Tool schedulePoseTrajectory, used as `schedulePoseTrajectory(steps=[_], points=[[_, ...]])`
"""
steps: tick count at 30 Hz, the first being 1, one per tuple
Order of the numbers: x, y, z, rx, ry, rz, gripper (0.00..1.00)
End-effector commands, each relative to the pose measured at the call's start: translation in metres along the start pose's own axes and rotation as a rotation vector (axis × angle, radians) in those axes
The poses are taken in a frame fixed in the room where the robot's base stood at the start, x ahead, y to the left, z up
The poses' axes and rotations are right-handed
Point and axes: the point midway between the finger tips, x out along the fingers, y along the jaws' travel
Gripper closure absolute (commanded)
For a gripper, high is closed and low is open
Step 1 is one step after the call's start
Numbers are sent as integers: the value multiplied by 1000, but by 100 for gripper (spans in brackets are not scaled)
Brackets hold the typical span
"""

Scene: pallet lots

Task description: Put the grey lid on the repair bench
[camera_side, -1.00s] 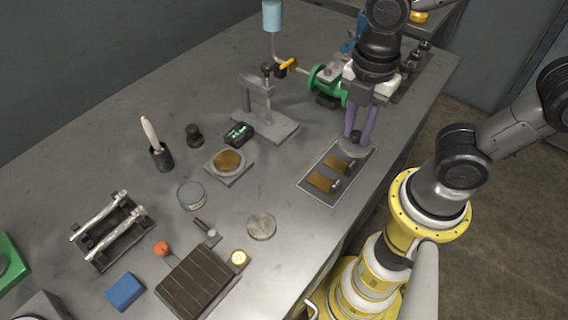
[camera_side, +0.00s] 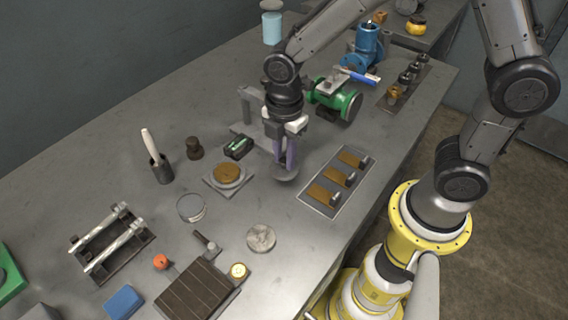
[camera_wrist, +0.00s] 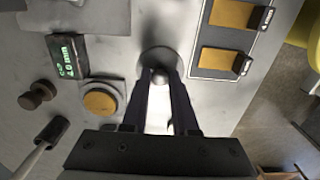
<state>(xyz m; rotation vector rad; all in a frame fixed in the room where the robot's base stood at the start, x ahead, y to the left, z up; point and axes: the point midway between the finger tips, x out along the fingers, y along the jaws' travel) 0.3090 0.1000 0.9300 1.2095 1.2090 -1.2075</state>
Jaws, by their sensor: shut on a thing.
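My gripper (camera_side: 285,158) is shut on the grey lid (camera_side: 285,176), a round disc with a knob, and holds it above the grey table. The lid hangs between the round brown-topped plate and the tray of brown pads. In the wrist view the lid (camera_wrist: 158,56) sits at the fingertips, its knob between the fingers. No label marks the repair bench; I cannot tell whether it is the whole grey table (camera_side: 110,185) or one station on it.
The tray with three brown pads (camera_side: 312,197) lies right of the lid. The brown-topped plate (camera_side: 207,182), black display box (camera_side: 238,147) and metal stand (camera_side: 246,98) are left of it. A green valve (camera_side: 346,107) stands behind. A silver disc (camera_side: 261,238) lies in front.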

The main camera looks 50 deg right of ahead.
Motion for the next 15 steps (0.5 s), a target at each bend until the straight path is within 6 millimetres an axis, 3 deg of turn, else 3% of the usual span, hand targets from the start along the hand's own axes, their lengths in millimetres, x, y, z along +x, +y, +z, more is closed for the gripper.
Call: schedulePoseTrajectory(steps=[6, 15], points=[[29, 0, 0, 0, -1, -4, 100], [32, 1, 0, 0, -1, -2, 100]])
